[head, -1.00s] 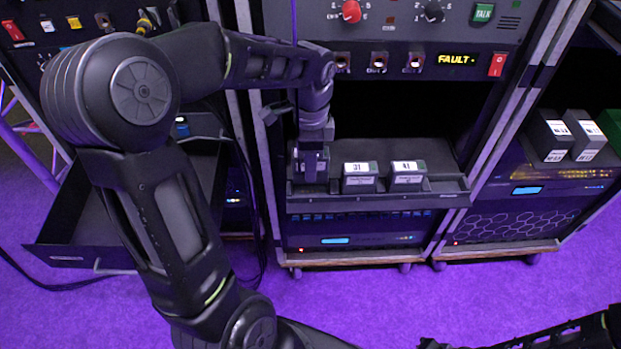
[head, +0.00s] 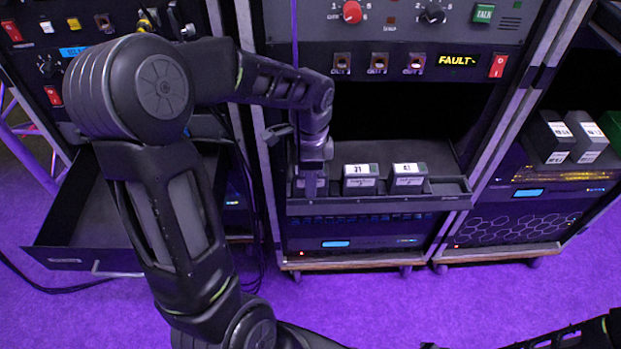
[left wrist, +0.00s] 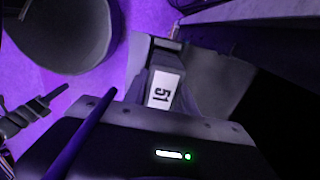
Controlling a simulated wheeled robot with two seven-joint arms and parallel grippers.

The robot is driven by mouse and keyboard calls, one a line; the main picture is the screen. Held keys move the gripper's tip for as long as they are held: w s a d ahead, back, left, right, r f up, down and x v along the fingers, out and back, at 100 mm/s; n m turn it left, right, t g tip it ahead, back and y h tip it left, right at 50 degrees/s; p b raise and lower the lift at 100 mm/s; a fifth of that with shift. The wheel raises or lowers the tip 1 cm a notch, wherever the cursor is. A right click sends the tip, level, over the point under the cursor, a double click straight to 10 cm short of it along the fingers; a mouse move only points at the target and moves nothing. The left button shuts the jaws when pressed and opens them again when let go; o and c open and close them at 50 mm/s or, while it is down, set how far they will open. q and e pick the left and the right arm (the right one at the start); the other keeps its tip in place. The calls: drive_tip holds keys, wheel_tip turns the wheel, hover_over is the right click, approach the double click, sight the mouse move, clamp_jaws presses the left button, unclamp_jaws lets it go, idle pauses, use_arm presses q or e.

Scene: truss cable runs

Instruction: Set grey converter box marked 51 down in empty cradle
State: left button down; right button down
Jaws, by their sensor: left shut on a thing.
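The grey converter box marked 51 (left wrist: 163,90) shows its white label in the left wrist view. My left gripper (head: 311,190) is shut on it at the left end of the dark shelf tray (head: 380,206) in the middle rack. In the head view the gripper hides most of the box. The box is low at the tray, but I cannot tell whether it touches the cradle floor. Two similar boxes, a middle one (head: 361,180) and a right one (head: 408,179), sit upright in the tray to its right. My right gripper is not clearly in view.
An open, empty drawer (head: 95,255) juts out at left. A control panel with a FAULT display (head: 457,61) is above the tray. More grey boxes (head: 568,140) stand on the right rack. The tray's right end (head: 450,187) holds no box.

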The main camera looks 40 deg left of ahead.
use_arm(q)
drive_tip(key=c, duration=1)
unclamp_jaws()
drive_tip(key=shift+f, duration=0.1)
drive_tip(key=shift+r, duration=0.2)
wheel_tip(320, 180, up, 12)
drive_tip(key=shift+p, duration=0.95)
